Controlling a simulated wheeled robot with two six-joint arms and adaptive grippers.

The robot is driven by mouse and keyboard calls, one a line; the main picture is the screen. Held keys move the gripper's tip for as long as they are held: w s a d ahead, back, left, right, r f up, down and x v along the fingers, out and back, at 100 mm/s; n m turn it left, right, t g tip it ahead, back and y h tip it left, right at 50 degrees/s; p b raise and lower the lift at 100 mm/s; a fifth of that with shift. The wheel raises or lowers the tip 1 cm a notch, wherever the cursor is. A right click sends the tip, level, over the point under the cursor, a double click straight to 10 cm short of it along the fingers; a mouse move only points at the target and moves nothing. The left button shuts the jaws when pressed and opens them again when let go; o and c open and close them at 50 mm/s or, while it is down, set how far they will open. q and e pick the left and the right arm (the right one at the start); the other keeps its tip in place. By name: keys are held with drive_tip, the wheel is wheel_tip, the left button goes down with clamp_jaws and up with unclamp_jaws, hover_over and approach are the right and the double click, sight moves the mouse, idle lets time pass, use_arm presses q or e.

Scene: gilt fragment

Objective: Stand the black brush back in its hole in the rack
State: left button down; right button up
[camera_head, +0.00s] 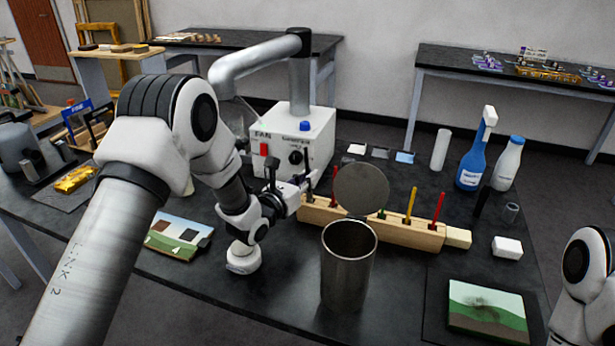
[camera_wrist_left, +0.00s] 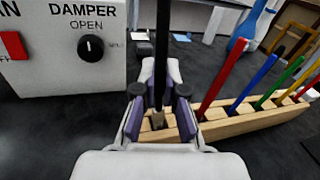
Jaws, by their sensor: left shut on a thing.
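The black brush (camera_wrist_left: 162,48) stands roughly upright between the fingers of my left gripper (camera_wrist_left: 158,106), which is shut on it. In the head view my left gripper (camera_head: 302,188) is at the left end of the wooden rack (camera_head: 385,231). The rack also shows in the wrist view (camera_wrist_left: 240,125). The brush's lower part is at the rack's left end, partly hidden by the fingers; I cannot tell whether it is inside a hole. Several coloured brushes stand in the rack, among them a red one (camera_wrist_left: 222,82) beside my gripper. My right gripper is not in view.
A metal can (camera_head: 347,275) with a raised round lid (camera_head: 361,189) stands in front of the rack. A white damper box (camera_head: 296,140) is behind my left gripper. A blue spray bottle (camera_head: 472,160) stands at the back right. A landscape painting (camera_head: 487,312) lies at front right.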

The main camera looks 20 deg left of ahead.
use_arm(q)
drive_tip(key=shift+w+f, duration=0.15)
drive_tip(key=shift+f, duration=0.1)
drive_tip(key=c, duration=1.2)
unclamp_jaws()
drive_tip(key=shift+r, duration=0.1)
wheel_tip(320, 180, up, 10)
